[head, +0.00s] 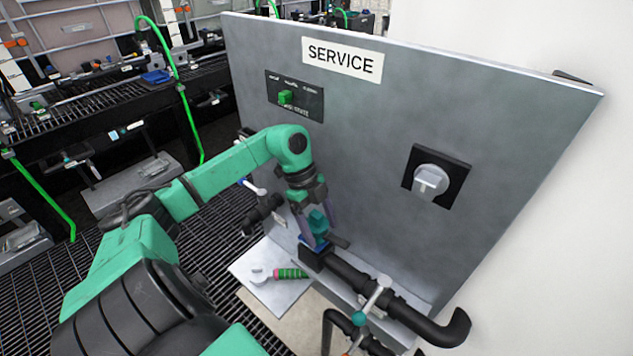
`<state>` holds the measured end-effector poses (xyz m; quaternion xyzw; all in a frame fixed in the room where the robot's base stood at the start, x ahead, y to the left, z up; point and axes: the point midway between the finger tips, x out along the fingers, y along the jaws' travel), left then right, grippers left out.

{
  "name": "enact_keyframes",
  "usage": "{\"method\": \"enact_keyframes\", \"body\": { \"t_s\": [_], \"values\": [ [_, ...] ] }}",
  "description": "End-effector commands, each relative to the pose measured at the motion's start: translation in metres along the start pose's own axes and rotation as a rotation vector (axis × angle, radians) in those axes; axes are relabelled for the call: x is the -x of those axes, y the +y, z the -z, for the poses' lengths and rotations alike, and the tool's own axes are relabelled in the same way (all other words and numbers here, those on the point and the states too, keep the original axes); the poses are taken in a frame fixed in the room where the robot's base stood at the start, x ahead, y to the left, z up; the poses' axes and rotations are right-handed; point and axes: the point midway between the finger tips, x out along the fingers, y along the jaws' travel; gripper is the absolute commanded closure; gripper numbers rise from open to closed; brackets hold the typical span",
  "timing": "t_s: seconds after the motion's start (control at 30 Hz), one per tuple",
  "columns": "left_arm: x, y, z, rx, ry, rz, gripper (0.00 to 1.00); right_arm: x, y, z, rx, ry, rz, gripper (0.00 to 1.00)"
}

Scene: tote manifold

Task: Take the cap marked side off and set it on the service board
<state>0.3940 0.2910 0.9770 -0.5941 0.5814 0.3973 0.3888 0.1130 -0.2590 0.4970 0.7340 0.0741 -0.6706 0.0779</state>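My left gripper (316,228) points down in front of the grey panel, at the end of the black pipe (352,277). Its fingers are apart, one on each side of a small teal piece (318,220); I cannot tell whether they press on it. A blue part (313,245) shows just below the fingertips, on the black pipe end. No "side" marking is readable, so I cannot tell which piece is the cap. The upright grey panel (370,125) carries a white SERVICE sign (342,57). My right gripper is not in view.
The panel has a grey knob (431,180) and a black plate with a green switch (286,97). A teal-ended valve lever (372,295) stands beside the pipe.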

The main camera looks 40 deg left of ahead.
Motion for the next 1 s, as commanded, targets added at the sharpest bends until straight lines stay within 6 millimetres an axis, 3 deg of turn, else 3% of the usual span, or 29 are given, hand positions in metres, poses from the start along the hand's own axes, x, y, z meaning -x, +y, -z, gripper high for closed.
{"method": "enact_keyframes", "body": {
  "t_s": [0.03,0.17,0.2,0.43,0.57,0.67,1.0],
  "values": [
    [0.000,0.000,0.000,0.000,0.000,0.000,0.42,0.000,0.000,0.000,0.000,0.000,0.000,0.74],
    [0.000,0.000,0.000,0.000,0.000,0.000,0.92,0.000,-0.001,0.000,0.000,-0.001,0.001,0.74],
    [0.001,0.000,0.000,0.000,0.000,0.000,0.96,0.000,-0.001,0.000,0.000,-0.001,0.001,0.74],
    [0.003,0.000,0.001,0.000,0.000,0.000,0.96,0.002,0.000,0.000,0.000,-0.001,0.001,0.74],
    [0.015,0.000,0.006,-0.001,-0.001,0.000,0.96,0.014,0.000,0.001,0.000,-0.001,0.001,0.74],
    [0.033,0.000,0.013,-0.001,0.000,0.000,0.96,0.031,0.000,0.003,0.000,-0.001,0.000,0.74],
    [0.121,-0.001,0.050,-0.001,0.000,0.002,0.96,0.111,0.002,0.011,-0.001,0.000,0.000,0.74]
  ]
}}
